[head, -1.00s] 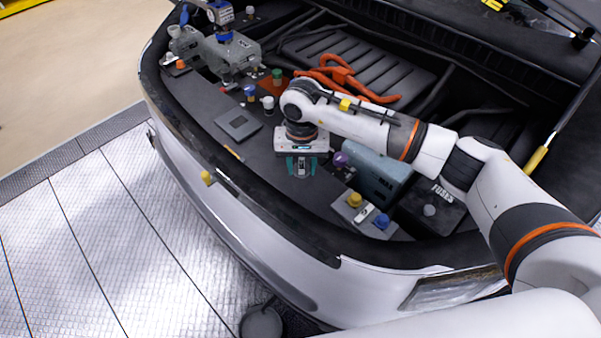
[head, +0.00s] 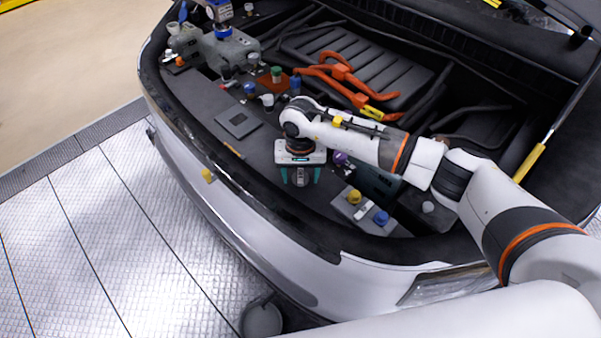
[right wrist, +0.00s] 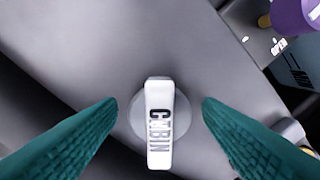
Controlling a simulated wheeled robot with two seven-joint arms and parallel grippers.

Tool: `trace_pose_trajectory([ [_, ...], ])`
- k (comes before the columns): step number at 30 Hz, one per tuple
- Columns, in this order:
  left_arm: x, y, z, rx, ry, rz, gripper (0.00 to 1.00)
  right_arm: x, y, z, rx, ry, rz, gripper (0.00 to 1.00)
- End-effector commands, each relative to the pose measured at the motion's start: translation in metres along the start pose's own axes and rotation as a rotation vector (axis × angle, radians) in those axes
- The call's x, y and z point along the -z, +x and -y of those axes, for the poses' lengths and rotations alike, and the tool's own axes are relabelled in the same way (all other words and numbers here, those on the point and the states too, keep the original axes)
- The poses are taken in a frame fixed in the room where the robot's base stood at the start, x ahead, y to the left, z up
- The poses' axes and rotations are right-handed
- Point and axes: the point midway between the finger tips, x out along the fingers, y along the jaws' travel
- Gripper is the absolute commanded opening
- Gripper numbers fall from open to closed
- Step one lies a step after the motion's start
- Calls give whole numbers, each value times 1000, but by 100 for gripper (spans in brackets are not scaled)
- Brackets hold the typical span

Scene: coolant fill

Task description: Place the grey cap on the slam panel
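The grey cap (right wrist: 133,117) is round, with a raised white grip bar lettered in black across its top. In the right wrist view it sits between the two teal fingers of my right gripper (right wrist: 160,108), with a gap on each side. The gripper is open and seen from above. In the head view my right gripper (head: 300,178) points down over the dark slam panel (head: 262,152), with the grey cap (head: 300,177) small between its fingers. The wrist view shows a smooth grey surface under the cap; whether they touch is unclear. My left gripper is not in view.
A grey plate with a yellow cap (head: 354,197) and a blue cap (head: 381,218) lies to the right. A purple cap (head: 339,158) is close beside the gripper. A flat grey plate (head: 238,121) and several coloured caps stand to the left. Orange cables (head: 345,72) lie behind.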

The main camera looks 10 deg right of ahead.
Motion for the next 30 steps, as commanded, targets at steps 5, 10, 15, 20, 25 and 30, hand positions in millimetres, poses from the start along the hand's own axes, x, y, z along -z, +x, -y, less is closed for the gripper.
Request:
trace_pose_trajectory([
  [5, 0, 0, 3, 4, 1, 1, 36, 0, 0, 0, 0, 0, 0, 61],
  [10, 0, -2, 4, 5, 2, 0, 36, -1, -7, 0, -1, 0, 2, 61],
  [15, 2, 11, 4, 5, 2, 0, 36, -2, -37, 0, -2, -3, 7, 61],
  [20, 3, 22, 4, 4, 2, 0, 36, -1, -72, 0, -2, -2, 6, 61],
  [25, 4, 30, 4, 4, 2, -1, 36, -1, -103, 0, -2, -2, 4, 61],
  [30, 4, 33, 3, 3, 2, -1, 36, 0, -120, 0, -1, 0, 2, 61],
])
